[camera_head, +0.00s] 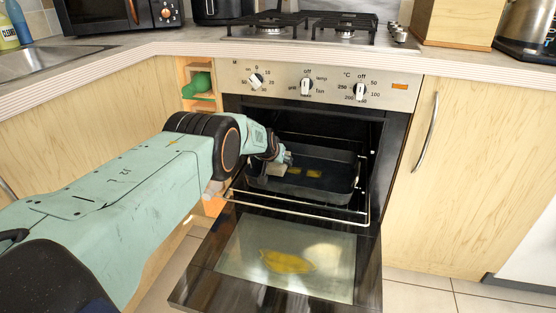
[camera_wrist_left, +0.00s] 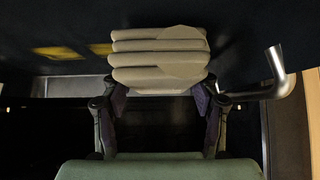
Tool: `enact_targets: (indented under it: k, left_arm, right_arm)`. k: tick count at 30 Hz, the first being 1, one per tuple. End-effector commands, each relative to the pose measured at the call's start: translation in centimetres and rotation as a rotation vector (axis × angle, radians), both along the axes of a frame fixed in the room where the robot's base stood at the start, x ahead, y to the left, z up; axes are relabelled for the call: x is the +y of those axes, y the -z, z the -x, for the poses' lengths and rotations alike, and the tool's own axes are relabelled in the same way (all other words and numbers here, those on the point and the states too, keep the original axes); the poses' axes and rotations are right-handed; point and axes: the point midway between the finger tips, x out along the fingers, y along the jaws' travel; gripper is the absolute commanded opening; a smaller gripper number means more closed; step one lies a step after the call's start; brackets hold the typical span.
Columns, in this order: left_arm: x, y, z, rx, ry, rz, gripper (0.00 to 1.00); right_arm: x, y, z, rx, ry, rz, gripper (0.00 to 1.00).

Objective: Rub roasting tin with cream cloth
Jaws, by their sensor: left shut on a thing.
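The dark roasting tin (camera_head: 328,184) sits on a rack inside the open oven. Two yellow patches (camera_head: 304,172) show on its floor. My left arm reaches into the oven from the left, and its gripper (camera_head: 281,160) is over the left part of the tin. In the left wrist view the left gripper (camera_wrist_left: 160,92) is shut on the folded cream cloth (camera_wrist_left: 158,62), and the yellow patches lie to the left of the cloth. The cloth is close to the dark surface of the tin (camera_wrist_left: 235,30); I cannot tell whether they touch. My right gripper is not in view.
The oven door (camera_head: 350,272) is folded down in front, with a yellow patch (camera_head: 286,262) on its glass. A wire rack (camera_head: 300,203) with a front rail runs under the tin. The oven's side walls and control panel (camera_head: 325,85) bound the opening.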

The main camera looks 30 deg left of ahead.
Motion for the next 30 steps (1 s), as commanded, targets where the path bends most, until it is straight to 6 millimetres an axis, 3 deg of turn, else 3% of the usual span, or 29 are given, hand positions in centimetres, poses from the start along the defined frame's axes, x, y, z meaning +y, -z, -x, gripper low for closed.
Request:
enact_targets:
  k: [25,30]
  left_arm:
    - [0.0,1.1,0.0,0.0,0.0,0.0,0.33]
    - [-0.9,1.0,-0.2,0.0,0.001,-0.001,0.33]
  right_arm:
    - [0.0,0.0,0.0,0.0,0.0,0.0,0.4]
    - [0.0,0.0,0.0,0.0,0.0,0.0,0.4]
